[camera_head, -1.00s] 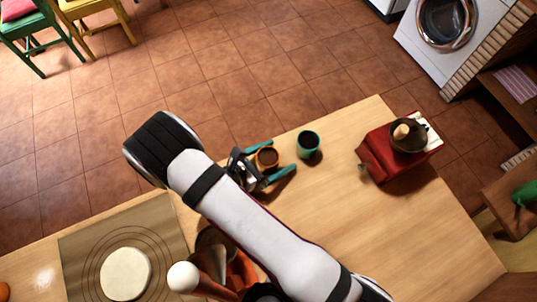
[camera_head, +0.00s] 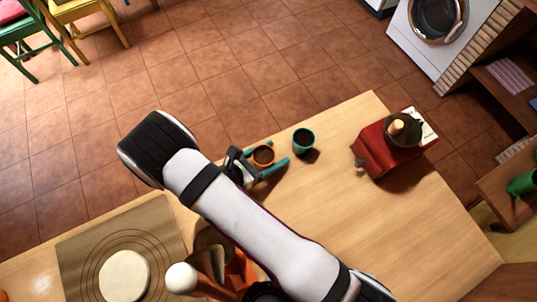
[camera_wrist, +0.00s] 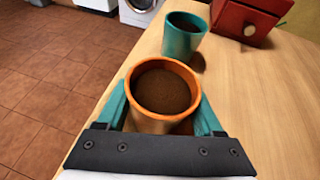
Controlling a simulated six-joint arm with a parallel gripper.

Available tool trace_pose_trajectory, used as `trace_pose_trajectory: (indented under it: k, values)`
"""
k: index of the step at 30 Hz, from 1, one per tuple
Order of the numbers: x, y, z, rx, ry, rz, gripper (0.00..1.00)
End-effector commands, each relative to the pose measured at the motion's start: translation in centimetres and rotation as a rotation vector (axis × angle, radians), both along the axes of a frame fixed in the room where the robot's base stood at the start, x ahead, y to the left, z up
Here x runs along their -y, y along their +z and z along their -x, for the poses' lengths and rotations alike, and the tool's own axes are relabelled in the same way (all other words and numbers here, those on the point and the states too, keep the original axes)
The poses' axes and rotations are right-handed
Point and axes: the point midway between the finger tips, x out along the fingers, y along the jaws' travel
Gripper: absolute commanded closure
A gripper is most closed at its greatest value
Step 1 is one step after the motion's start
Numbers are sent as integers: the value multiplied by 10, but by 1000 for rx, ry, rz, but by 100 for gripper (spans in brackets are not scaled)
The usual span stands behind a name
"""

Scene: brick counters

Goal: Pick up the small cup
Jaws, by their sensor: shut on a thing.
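A small orange cup with a dark brown inside (camera_head: 263,156) is at the counter's far edge. It also shows in the wrist view (camera_wrist: 163,92), upright between the two teal fingers. My gripper (camera_head: 268,158) is shut on this cup, with one finger on each side. A teal cup (camera_head: 303,141) stands just to the right of it, apart from the gripper. In the wrist view the teal cup (camera_wrist: 184,37) is beyond the orange one. I cannot tell whether the orange cup's base touches the counter.
A red coffee grinder (camera_head: 386,148) stands on the right of the wooden counter (camera_head: 400,230). A mat (camera_head: 80,248) with a pale dough disc (camera_head: 124,276) lies at the left. A utensil holder (camera_head: 236,266) stands near my arm. The counter's middle right is clear.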

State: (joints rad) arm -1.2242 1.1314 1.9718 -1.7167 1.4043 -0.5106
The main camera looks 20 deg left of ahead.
Motion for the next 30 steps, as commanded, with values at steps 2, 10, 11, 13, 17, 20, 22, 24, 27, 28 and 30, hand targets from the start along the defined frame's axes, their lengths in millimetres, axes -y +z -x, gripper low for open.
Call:
trace_pose_trajectory:
  k: [2, 10, 11, 13, 17, 20, 22, 24, 27, 28, 30]
  values:
    - [-1, 7, 0, 2, 0, -3, 90]
    - [22, 52, -2, 2, -1, 1, 90]
    - [30, 56, -2, 0, -3, 2, 90]
    - [45, 66, -3, 2, -2, 1, 90]
    - [76, 84, -4, 1, -3, 0, 90]
    - [97, 96, -5, 2, -3, -1, 90]
    - [106, 102, -6, 2, -2, 0, 90]
    - [113, 106, -6, 3, -2, 0, 90]
    - [117, 108, -6, 3, -1, 0, 90]
    - [117, 108, -6, 2, 0, 0, 90]
    - [117, 108, -6, 2, 1, 0, 90]
